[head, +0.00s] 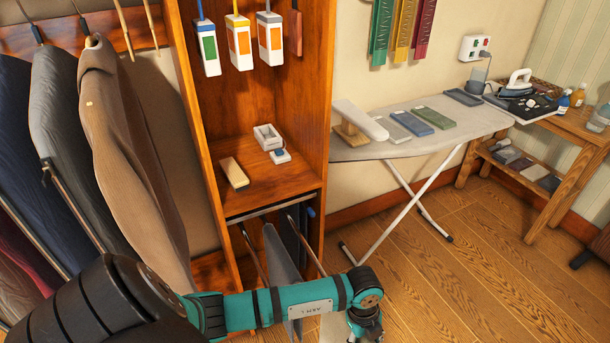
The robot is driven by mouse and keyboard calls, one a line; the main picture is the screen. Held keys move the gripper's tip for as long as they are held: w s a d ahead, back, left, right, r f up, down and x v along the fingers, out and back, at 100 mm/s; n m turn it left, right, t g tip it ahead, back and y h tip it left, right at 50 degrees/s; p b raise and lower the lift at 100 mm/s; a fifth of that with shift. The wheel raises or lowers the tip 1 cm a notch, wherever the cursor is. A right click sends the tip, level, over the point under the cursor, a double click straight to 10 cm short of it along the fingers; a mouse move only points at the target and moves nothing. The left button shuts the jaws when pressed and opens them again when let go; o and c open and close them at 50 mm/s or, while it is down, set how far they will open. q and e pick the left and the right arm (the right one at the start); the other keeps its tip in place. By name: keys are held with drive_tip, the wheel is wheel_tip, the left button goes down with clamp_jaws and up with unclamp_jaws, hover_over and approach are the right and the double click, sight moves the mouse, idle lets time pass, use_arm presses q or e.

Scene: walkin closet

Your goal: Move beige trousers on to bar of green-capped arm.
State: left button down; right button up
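A pull-out trouser rack (252,250) sits in the lower bay of the wooden cabinet. Grey trousers (279,248) hang on it, with darker trousers (301,232) behind. A blue cap (311,211) shows at one arm's end; I can make out no green cap. I cannot clearly identify beige trousers; a pale patch (333,328) at the bottom edge, below my arm, is too cut off to name. My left arm crosses in front of the rack, hiding its lower front. My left gripper (366,326) is cut off by the bottom edge. My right gripper is out of view.
Jackets and a brown coat (130,150) hang on the left. The cabinet shelf (260,195) holds a brush and small boxes. An ironing board (440,125) with folded cloths and a wooden side table (565,130) stand right. The wooden floor (470,270) between is clear.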

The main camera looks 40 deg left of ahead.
sight(323, 272)
use_arm(q)
drive_tip(key=w+a, duration=0.2)
drive_tip(key=a, duration=0.4)
drive_tip(key=shift+w+a, duration=0.2)
drive_tip(key=shift+a, duration=0.1)
idle(0.4)
idle(0.4)
drive_tip(key=shift+w+a+b, duration=0.25)
drive_tip(key=shift+w+a, duration=0.15)
drive_tip(key=shift+a, duration=0.7)
drive_tip(key=shift+w+a+b, duration=0.3)
drive_tip(key=shift+w+a, duration=0.1)
drive_tip(key=shift+a, duration=0.7)
drive_tip(key=shift+w+a+b, duration=0.25)
drive_tip(key=shift+w+a, duration=0.15)
drive_tip(key=shift+a, duration=0.7)
drive_tip(key=shift+w+a+b, duration=0.4)
drive_tip(key=shift+a, duration=0.7)
drive_tip(key=shift+w+a+b, duration=0.4)
drive_tip(key=shift+a+b, duration=0.05)
drive_tip(key=shift+a, duration=0.6)
drive_tip(key=shift+w+a+b, duration=0.4)
drive_tip(key=shift+a, duration=0.7)
